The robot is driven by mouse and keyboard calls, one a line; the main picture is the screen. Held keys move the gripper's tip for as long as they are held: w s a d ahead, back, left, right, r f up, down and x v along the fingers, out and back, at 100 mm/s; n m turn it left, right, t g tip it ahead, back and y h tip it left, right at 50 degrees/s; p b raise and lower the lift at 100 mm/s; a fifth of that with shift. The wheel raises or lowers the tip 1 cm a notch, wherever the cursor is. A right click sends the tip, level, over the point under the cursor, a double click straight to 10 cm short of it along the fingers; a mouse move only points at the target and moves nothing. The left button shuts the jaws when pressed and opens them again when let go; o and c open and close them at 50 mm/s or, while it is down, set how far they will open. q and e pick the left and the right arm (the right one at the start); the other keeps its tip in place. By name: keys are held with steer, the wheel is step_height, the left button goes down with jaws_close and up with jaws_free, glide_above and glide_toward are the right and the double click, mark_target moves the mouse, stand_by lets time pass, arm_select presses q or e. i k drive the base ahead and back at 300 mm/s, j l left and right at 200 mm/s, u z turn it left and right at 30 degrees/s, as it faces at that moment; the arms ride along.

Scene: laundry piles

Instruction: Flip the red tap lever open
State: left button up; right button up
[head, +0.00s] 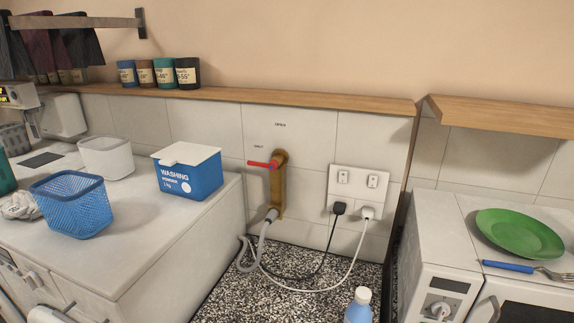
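The red tap lever (262,164) sits on a brass tap (278,188) on the tiled wall. The lever lies roughly level and points left, just below the word SHUT. The word OPEN is printed on the wall above the tap. A grey hose (264,226) runs down from the tap's lower end. Neither of my grippers can be made out in the head view, and nothing touches the lever.
A washing powder box (188,178), a blue basket (72,207) and a white basket (106,157) stand on the left counter. A socket panel (356,187) with two plugs is right of the tap. A wooden shelf (300,100) runs above. A blue bottle (358,308) stands in front.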

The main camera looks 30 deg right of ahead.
mark_target(271, 166)
steer(key=z, duration=0.9)
steer(key=i+j+u, duration=0.2)
steer(key=j+u, duration=0.25)
steer(key=i+j+u, duration=0.25)
steer(key=u, duration=0.25)
steer(key=j, duration=0.1)
